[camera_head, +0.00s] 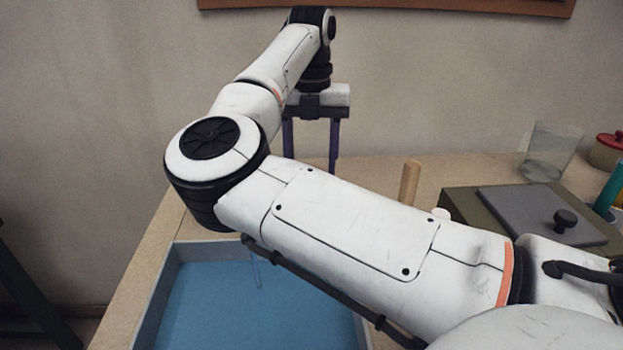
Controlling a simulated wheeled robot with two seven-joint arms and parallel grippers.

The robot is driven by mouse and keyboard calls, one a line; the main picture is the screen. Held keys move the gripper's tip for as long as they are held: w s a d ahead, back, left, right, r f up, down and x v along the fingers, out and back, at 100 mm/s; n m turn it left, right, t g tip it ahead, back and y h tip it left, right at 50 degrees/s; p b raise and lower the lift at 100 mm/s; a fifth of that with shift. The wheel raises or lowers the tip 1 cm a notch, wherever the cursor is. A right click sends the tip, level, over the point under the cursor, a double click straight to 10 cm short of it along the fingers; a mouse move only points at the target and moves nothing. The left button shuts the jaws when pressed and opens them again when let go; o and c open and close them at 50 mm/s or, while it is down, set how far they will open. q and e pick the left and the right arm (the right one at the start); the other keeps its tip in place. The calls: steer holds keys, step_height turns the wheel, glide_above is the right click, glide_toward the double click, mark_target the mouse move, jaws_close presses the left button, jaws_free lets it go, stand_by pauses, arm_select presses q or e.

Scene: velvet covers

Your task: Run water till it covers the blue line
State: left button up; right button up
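A grey-walled basin (152,315) sits at the lower left of the counter, with a blue floor or blue water (210,300) inside. A thin, pale vertical streak (256,270) shows in it beside my arm; I cannot tell whether it is running water or a line. No distinct blue line can be made out. My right arm crosses the view and hides the basin's right part and whatever tap may be behind it. My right gripper (311,160) hangs pointing down at the back of the counter, its two dark fingers apart, with nothing visible between them. My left gripper is out of view.
A wooden peg (409,182) stands behind my arm. To the right are an olive box (470,205) with a grey, knobbed lid (525,212), a clear glass (550,150), a red pot (607,154) and a teal object (609,193). The wall is close behind.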

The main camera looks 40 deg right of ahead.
steer(key=shift+f, duration=2.1)
steer(key=c, duration=1.1)
steer(key=shift+n+b, duration=0.6)
steer(key=shift+n, duration=1.4)
steer(key=o, duration=1.1)
